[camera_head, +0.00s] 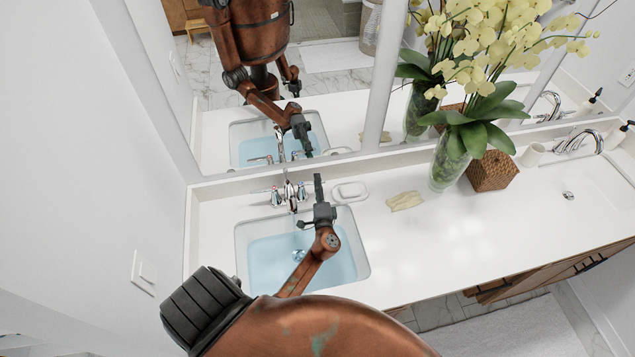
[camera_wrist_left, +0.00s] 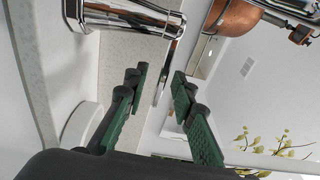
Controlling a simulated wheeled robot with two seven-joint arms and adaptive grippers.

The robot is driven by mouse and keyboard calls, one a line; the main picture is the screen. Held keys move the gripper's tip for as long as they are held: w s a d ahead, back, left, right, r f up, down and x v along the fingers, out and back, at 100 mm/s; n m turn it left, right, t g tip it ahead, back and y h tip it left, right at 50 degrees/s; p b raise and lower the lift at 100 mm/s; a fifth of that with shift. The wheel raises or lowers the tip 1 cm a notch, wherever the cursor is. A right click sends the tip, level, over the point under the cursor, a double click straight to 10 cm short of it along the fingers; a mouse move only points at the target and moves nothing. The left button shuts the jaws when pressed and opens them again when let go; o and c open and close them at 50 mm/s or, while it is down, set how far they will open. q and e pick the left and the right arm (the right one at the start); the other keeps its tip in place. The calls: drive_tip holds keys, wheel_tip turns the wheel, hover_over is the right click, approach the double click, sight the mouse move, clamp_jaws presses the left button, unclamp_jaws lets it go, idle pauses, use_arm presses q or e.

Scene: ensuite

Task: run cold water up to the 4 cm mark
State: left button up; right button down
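The left basin (camera_head: 362,262) is a rectangular sink with pale blue water in it; I cannot make out a level mark. A chrome drain piece shows under the water. The chrome faucet (camera_head: 289,192) stands at the back rim with a handle on each side, and its chrome also shows large in the left wrist view (camera_wrist_left: 130,14). I cannot tell whether water is running. My left gripper (camera_head: 319,180) is just right of the faucet, above the back rim. Its green-padded fingers (camera_wrist_left: 160,78) are apart, with nothing clearly held. My right gripper is not directly in view.
A white soap dish (camera_head: 350,192) lies close right of my left gripper. A folded yellowish cloth (camera_head: 405,201), an orchid vase (camera_head: 448,165) and a woven box (camera_head: 492,172) stand farther right. A mirror backs the counter. The front middle counter is clear.

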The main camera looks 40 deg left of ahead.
use_arm(q)
drive_tip(key=shift+w+a, duration=0.15)
drive_tip(key=shift+a, duration=0.05)
clamp_jaws()
idle(0.6)
